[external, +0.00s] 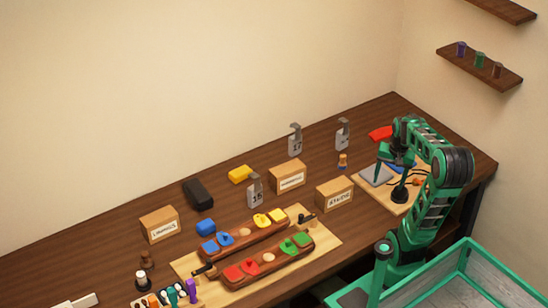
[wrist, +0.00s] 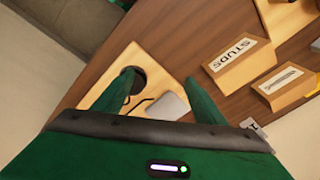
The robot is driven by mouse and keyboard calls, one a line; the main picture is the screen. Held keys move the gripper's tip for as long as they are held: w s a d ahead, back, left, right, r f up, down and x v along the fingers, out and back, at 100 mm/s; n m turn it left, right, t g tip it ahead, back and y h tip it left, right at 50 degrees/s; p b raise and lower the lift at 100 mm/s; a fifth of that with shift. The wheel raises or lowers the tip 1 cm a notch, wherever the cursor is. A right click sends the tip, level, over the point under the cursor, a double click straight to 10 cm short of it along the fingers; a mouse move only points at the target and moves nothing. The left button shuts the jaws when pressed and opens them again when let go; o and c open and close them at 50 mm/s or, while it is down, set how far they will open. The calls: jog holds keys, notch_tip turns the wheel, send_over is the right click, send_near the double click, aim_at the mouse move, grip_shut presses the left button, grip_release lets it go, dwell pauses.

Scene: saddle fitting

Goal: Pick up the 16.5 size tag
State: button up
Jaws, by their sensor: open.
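Three grey metal size tags stand on the brown table in the external view. One tag (external: 255,190) is in the middle, beside the board with the straps of coloured pieces. A second tag (external: 295,141) and a third tag (external: 342,135) stand farther back. Their numbers are too small to read surely, so I cannot tell which is 16.5. A corner of a pale tag (wrist: 250,124) with a dark mark shows in the wrist view, partly hidden by my gripper. My gripper (wrist: 160,88) is open and empty, above the small wooden board at right, away from the tags.
The small board (external: 376,196) bears a grey pad (external: 376,176) and a black round item. Labelled boxes (external: 334,194) (external: 287,177) stand near the tags. A yellow block (external: 240,174) and a black case (external: 198,194) lie left. Wall shelves (external: 480,68) hang above right.

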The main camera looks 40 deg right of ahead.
jog(key=w+d+f+m+t+y, duration=0.1)
jog(key=w+d+m+t, duration=0.2)
jog(key=w+m, duration=0.55)
jog(key=w+d+f+m+t, duration=0.1)
jog(key=w+d+m+t, duration=0.3)
jog(key=w, duration=0.8)
jog(key=w+d+r+m+t, duration=0.3)
jog(key=w+d+m+t, duration=0.4)
jog(key=m, duration=0.5)
jog(key=g, duration=0.2)
send_near(345, 137)
jog(key=r, duration=0.1)
jog(key=shift+w+d+f+y, duration=0.3)
jog(key=shift+w+d+f, duration=0.1)
jog(key=shift+w+f, duration=0.1)
jog(key=x, duration=0.5)
jog(key=shift+w+f, duration=0.15)
jog(key=shift+w, duration=0.05)
jog(key=shift+a+x, duration=0.15)
jog(key=shift+x, duration=1.15)
jog(key=shift+a+x, duration=0.15)
jog(key=shift+x, duration=1.15)
jog(key=shift+s+f, duration=0.1)
jog(key=c, duration=1.2)
